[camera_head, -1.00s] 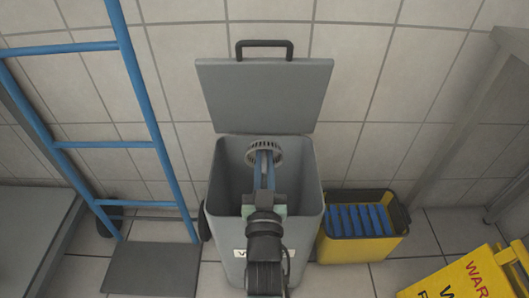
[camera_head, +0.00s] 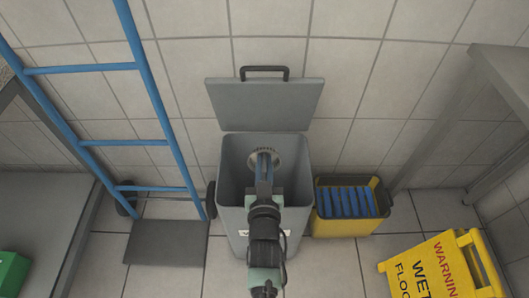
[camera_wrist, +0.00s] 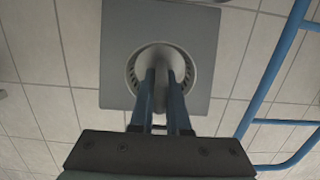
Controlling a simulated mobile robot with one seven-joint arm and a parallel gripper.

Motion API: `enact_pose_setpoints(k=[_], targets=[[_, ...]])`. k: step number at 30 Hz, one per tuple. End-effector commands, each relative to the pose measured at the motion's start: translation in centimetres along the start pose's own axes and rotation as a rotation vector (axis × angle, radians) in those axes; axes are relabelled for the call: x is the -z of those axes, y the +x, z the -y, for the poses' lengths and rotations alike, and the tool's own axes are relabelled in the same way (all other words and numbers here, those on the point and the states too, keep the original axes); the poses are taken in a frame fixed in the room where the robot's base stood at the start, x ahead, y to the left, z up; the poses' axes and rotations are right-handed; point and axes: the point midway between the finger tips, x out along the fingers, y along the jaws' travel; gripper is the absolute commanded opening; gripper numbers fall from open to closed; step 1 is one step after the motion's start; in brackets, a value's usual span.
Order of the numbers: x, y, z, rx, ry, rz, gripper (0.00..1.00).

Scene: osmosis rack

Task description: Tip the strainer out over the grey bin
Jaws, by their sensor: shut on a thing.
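The grey bin (camera_head: 236,222) stands upright in the middle of the head view, its hinged lid (camera_head: 265,105) raised towards the wall. The strainer (camera_head: 264,155), a pale round cup with a slotted rim, shows within the bin's mouth, towards the back. My gripper (camera_head: 264,170) reaches over the bin's front and is shut on the strainer. In the wrist view the two blue fingers of my gripper (camera_wrist: 161,78) run to the strainer (camera_wrist: 146,62), with a grey square panel behind it. I cannot tell the strainer's exact tilt or whether it holds anything.
A yellow bucket (camera_head: 345,224) with blue slats stands close on the bin's right. A yellow wet floor sign (camera_head: 440,268) is at lower right. A blue-framed cart (camera_head: 157,75) stands left of the bin. A green box (camera_head: 12,270) is at far left.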

Motion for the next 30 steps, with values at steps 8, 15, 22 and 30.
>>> enact_pose_setpoints(k=[8, 15, 22, 30], targets=[[1.5, -0.6, -0.1, -0.001, -0.001, 0.104, 0.00], [2.1, -1.1, -0.1, -0.001, -0.001, 0.211, 0.00], [2.8, -1.9, -0.1, -0.001, -0.001, 0.317, 0.00], [3.5, -3.0, -0.1, -0.001, 0.000, 0.450, 0.00]])
